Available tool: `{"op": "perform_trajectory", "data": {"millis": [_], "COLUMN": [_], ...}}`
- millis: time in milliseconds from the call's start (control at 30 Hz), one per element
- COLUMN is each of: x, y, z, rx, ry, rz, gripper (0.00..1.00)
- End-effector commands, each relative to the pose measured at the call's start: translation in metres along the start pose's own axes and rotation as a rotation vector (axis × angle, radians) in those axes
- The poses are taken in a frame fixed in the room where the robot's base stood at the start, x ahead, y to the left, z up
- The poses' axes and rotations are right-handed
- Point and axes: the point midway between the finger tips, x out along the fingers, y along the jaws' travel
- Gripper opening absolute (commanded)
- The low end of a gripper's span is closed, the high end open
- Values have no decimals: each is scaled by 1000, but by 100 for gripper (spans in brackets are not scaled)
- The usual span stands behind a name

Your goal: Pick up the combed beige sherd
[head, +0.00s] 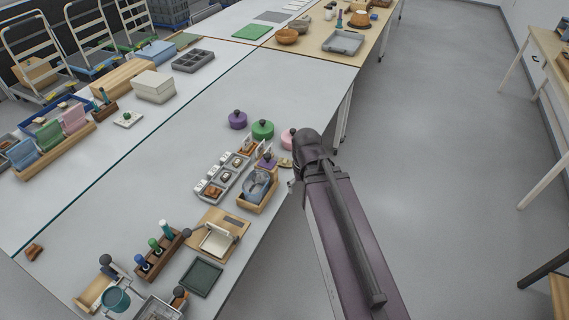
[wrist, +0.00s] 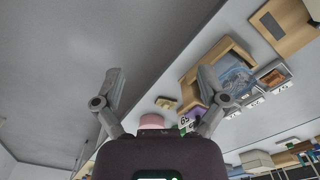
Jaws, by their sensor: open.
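A small beige piece (head: 285,162) lies on the grey-white table near its right edge, close to my arm's end. It seems to be the tan piece (wrist: 166,102) between my fingers in the wrist view, but lower and apart from them. It is too small to tell whether its surface is combed. My gripper (wrist: 163,80) is open, with nothing between its fingertips. In the head view my own arm mostly hides it. A sorting tray (head: 198,198) with several compartments holds brown and pale sherds; their surfaces are too small to read.
Purple (head: 237,120), green (head: 263,129) and pink (head: 287,140) knobbed round objects stand behind. A brown sherd (head: 34,252) lies at the far left. The table's middle is clear; floor lies right.

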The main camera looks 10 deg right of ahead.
Motion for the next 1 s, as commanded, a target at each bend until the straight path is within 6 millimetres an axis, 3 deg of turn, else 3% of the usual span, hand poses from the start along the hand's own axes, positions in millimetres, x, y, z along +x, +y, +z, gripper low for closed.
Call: {"op": "perform_trajectory", "data": {"millis": [267,700,833,1000], "x": [8,26,29,30], "y": [0,0,1,1], "z": [-69,-240,-271,-289], "rx": [99,380,438,477], "ry": [2,4,4,4], "rz": [-3,-13,-15,-16], "gripper": [100,100,100,100]}}
